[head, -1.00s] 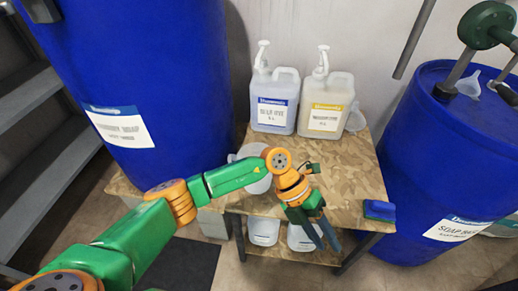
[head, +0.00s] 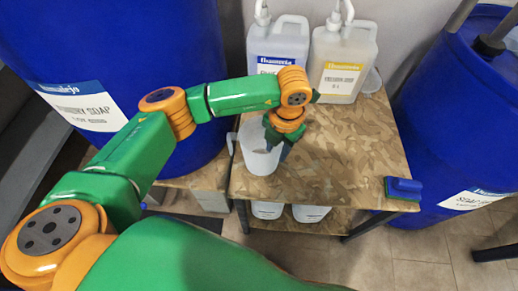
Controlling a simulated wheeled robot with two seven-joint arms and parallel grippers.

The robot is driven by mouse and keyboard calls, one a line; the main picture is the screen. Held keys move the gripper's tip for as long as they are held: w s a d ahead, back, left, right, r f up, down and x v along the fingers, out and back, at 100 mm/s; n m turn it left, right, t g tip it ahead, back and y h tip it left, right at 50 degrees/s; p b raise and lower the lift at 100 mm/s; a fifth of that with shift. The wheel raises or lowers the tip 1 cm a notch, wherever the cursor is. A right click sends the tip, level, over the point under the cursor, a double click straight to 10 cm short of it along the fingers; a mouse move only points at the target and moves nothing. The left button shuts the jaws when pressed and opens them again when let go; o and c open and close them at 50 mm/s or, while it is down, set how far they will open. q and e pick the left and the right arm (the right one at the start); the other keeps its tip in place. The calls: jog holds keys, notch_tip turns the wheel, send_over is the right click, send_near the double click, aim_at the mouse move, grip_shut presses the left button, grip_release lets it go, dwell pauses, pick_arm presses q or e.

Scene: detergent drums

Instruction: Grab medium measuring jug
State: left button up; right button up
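A translucent white measuring jug (head: 257,160) stands upright on the left part of the wooden table (head: 340,170) in the head view, its handle on the left. My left gripper (head: 284,150) points down at the jug's right side, close to its rim. The fingers are partly hidden, so I cannot tell whether they touch the jug or how far they are apart. Another translucent vessel (head: 372,81) shows partly behind the right pump bottle; its size is hard to judge. My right gripper is not in view.
Two pump bottles, blue-labelled (head: 277,46) and yellow-labelled (head: 341,62), stand at the table's back. A blue brush or sponge (head: 403,188) lies at the right front corner. Large blue drums stand left (head: 130,50) and right (head: 450,120). White containers (head: 311,213) sit on the lower shelf.

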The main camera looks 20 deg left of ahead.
aim_at(275, 162)
pick_arm(q)
jog(key=f, duration=0.5)
jog(key=shift+w+a+f, duration=0.1)
jog(key=shift+w+f, duration=0.2)
jog(key=shift+f, duration=0.1)
grip_shut()
dwell(0.9)
